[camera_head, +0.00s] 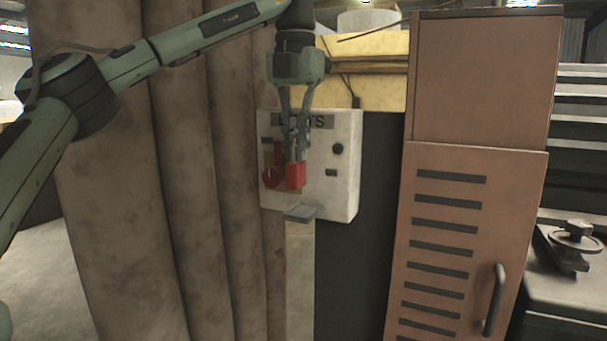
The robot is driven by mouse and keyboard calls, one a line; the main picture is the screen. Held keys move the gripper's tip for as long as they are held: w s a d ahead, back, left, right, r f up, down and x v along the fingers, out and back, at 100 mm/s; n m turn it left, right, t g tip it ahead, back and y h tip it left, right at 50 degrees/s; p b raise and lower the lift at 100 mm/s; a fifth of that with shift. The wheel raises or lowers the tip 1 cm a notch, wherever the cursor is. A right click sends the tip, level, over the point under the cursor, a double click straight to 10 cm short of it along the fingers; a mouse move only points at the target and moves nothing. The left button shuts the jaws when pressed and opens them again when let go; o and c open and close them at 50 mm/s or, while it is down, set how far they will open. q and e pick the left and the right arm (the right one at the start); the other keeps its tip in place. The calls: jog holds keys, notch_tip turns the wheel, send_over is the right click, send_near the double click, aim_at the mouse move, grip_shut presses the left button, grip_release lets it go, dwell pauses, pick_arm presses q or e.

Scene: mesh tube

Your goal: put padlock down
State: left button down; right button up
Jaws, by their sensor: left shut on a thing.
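My left gripper (296,150) points down in front of a pale control box (345,160) with a dark label plate, partly covered by the fingers. It is shut on a red padlock (295,176), which hangs between the fingertips against the front of the box. I cannot tell whether the padlock touches the box. A round red knob (270,178) sits just left of the padlock on the box. A small grey ledge (300,212) sticks out at the bottom of the box, below the padlock. My right gripper is not in view.
Thick brown columns or folds (180,190) stand close on the left of the box. A tall reddish cabinet (470,220) with slots and a handle stands on the right. Yellow material (375,50) lies above and behind the box. Bare floor shows at lower left.

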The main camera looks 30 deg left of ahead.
pick_arm(q)
jog(key=shift+w+d+f, duration=0.1)
jog(key=shift+w+f, duration=0.25)
jog(key=shift+f, duration=0.55)
jog(key=shift+w+a+f, duration=0.1)
jog(key=shift+w+f, duration=0.25)
jog(key=shift+f, duration=0.5)
jog(key=shift+w+d+f, duration=0.1)
jog(key=shift+w+f, duration=0.25)
jog(key=shift+f, duration=0.55)
jog(key=shift+f, duration=0.1)
jog(key=c, duration=1.7)
grip_release()
notch_tip(320, 180, up, 12)
jog(key=shift+r, duration=0.15)
